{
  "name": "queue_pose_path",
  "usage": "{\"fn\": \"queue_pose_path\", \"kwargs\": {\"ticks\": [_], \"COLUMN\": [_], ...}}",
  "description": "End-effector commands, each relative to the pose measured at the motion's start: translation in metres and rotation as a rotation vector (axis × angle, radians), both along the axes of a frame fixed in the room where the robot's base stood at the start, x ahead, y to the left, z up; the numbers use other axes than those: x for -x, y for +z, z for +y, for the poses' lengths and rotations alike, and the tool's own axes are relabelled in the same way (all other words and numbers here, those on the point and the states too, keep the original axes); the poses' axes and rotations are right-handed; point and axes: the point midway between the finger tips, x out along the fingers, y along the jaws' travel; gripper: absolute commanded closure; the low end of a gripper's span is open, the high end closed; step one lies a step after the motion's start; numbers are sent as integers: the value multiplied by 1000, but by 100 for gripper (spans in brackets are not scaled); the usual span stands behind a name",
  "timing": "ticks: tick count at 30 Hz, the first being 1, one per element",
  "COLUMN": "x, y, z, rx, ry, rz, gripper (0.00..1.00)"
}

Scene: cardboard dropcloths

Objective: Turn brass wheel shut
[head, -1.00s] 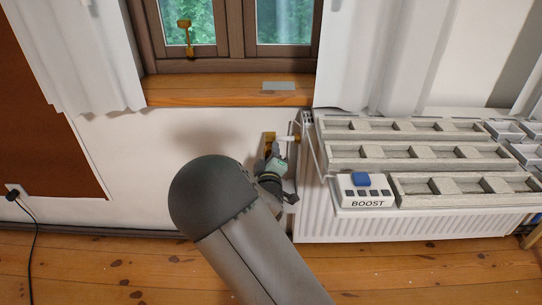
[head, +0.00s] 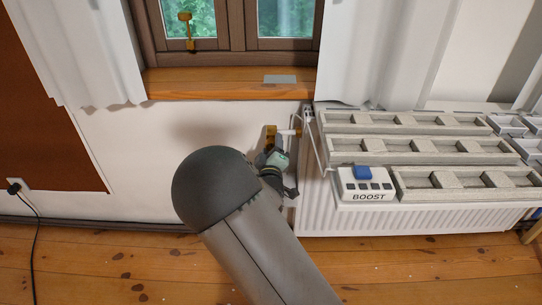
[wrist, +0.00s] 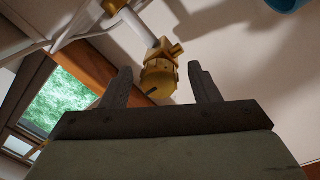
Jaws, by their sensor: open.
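The brass wheel (wrist: 160,80) is a ridged, rounded brass knob on a white pipe, large in the middle of the wrist view. A brass fitting (wrist: 175,51) shows beside it. In the head view, brass (head: 270,133) shows by the radiator's left end, and my arm partly hides that place. My gripper (wrist: 160,88) is open, with one dark finger on each side of the wheel in the wrist view. I see gaps between the fingers and the wheel; how deep the wheel sits between them I cannot tell. In the head view my gripper (head: 278,158) is small and partly hidden.
A white radiator (head: 400,222) stands to the right, with grey trays (head: 410,150) and a BOOST box (head: 366,185) on top. A wooden sill (head: 200,85) runs above the wheel. A black cord (head: 37,240) hangs at the left. The floor there is clear.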

Motion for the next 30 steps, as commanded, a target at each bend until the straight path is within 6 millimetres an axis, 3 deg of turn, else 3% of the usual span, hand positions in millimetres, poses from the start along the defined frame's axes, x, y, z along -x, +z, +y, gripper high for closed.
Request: {"fn": "queue_pose_path", "kwargs": {"ticks": [5,21,30], "x": [20,145,172], "y": [1,-5,-8], "z": [0,-1,-2], "rx": [0,1,-1], "ry": [-1,2,1], "rz": [3,3,1], "gripper": [44,44,44]}}
